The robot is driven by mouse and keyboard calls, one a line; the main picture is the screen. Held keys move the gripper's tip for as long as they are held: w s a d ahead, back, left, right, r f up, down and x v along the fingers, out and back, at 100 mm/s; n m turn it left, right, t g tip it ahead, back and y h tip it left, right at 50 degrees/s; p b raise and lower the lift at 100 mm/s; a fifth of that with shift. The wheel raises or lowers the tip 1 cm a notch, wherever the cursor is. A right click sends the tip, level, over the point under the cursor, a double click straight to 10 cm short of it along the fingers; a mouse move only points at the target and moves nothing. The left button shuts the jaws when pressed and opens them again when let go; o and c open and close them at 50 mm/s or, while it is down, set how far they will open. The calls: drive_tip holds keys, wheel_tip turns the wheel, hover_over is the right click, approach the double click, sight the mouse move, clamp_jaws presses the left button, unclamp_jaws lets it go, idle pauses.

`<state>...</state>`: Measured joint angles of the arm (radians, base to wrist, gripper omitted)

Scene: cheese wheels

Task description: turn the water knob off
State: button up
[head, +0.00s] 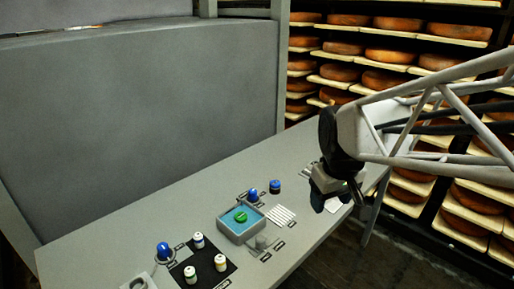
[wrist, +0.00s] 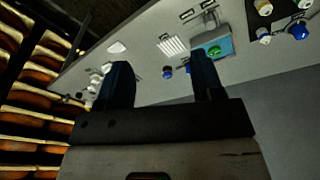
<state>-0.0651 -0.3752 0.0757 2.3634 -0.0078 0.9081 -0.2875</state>
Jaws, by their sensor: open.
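No part is clearly marked as the water knob. A basin (head: 229,229) with blue water and a green round thing (head: 241,215) in it sits mid-table. Just behind it are a small blue knob-like part (head: 252,193) and a dark blue round piece (head: 275,187). A grey knob-like part (head: 261,242) stands at its front right. A larger blue dome (head: 164,252) is at the left. My gripper (head: 325,204) is open and empty, above the table's right part, apart from these. The wrist view shows its two fingers (wrist: 162,75) spread, with the basin (wrist: 222,38) beyond.
White and capped jars (head: 220,262) stand on a black mat left of the basin. White strips (head: 281,215) lie right of it. A grey panel (head: 150,110) rises behind the table. Cheese shelves (head: 390,60) stand at the right. The air between gripper and basin looks clear.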

drive_tip(key=w+a+f+n+g, duration=0.1)
drive_tip(key=w+a+f+n, duration=0.25)
drive_tip(key=w, duration=0.55)
drive_tip(key=w+a+f+n, duration=0.2)
drive_tip(key=w+a, duration=0.2)
drive_tip(key=w, duration=0.4)
drive_tip(key=n+g, duration=0.1)
drive_tip(key=n, duration=0.5)
hover_over(254, 190)
drive_tip(key=f, duration=1.2)
drive_tip(key=shift+s+d, duration=0.15)
drive_tip(key=shift+s, duration=0.25)
drive_tip(key=shift+w+a+f, duration=0.3)
drive_tip(key=shift+w+f, duration=0.05)
drive_tip(key=shift+f, duration=0.1)
drive_tip(key=shift+f, duration=0.15)
drive_tip(key=shift+f, duration=3.75)
drive_tip(key=c, duration=0.9)
